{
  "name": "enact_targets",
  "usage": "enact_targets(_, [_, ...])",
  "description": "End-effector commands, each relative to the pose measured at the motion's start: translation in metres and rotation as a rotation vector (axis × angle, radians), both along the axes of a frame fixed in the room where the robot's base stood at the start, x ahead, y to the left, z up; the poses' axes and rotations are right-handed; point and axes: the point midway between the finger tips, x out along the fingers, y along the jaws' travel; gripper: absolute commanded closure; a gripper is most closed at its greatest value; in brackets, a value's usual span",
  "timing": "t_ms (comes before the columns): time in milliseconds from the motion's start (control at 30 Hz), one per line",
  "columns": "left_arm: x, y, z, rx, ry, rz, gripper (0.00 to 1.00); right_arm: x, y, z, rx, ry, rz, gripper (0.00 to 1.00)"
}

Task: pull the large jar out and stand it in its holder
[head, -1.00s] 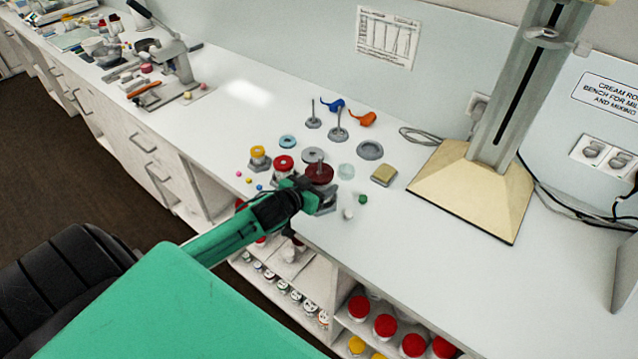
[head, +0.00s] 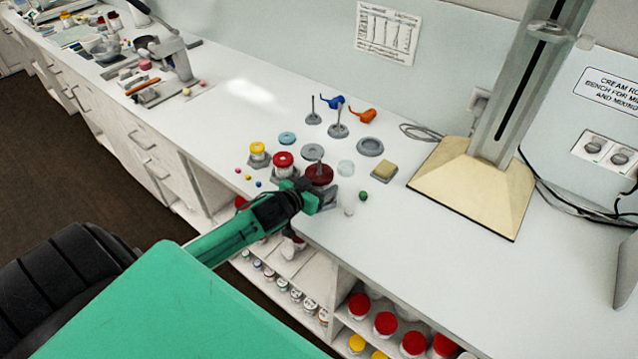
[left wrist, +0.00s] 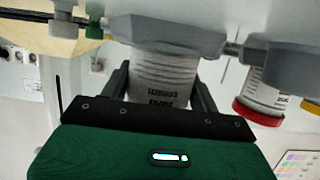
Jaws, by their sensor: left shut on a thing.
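The large jar has a dark red lid (head: 318,174) in the head view, near the bench's front edge. In the left wrist view its white labelled body (left wrist: 162,75) sits between the fingers. My left gripper (head: 308,194) is shut on this jar from the front. A grey many-sided holder (left wrist: 165,32) meets the jar's base in the wrist view, which looks upside down. The jar looks upright at the holder; whether it is fully seated is hidden. My right gripper is not in view.
A red-lidded jar (head: 283,159) and a yellow-lidded jar (head: 257,149) stand in holders to the left. A grey ring (head: 370,147), a sponge-coloured block (head: 384,171) and small balls lie nearby. A cream stand base (head: 470,190) is at right.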

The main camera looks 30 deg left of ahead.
Motion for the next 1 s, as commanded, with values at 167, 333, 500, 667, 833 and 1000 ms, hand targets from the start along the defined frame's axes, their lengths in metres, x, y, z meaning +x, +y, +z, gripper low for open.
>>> enact_targets(167, [0.0001, 0.0001, -0.0037, 0.000, -0.001, 0.000, 0.66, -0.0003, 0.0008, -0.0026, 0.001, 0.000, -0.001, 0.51])
enact_targets(333, [0.0002, 0.0002, -0.0033, 0.001, -0.001, 0.000, 0.13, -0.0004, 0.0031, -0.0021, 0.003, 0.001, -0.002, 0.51])
enact_targets(500, [0.0001, 0.0001, -0.0036, 0.000, 0.000, 0.000, 0.13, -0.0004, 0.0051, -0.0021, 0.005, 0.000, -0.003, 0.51])
enact_targets(667, [-0.0002, 0.0001, -0.0044, 0.000, 0.001, 0.000, 0.00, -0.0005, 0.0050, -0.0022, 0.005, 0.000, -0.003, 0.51])
enact_targets(833, [-0.0005, 0.0001, -0.0037, 0.000, 0.001, 0.000, 0.00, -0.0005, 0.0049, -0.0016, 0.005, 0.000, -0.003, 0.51])
enact_targets(1000, [-0.0087, 0.0008, 0.0012, 0.000, 0.003, 0.000, 0.00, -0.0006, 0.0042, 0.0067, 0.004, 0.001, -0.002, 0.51])
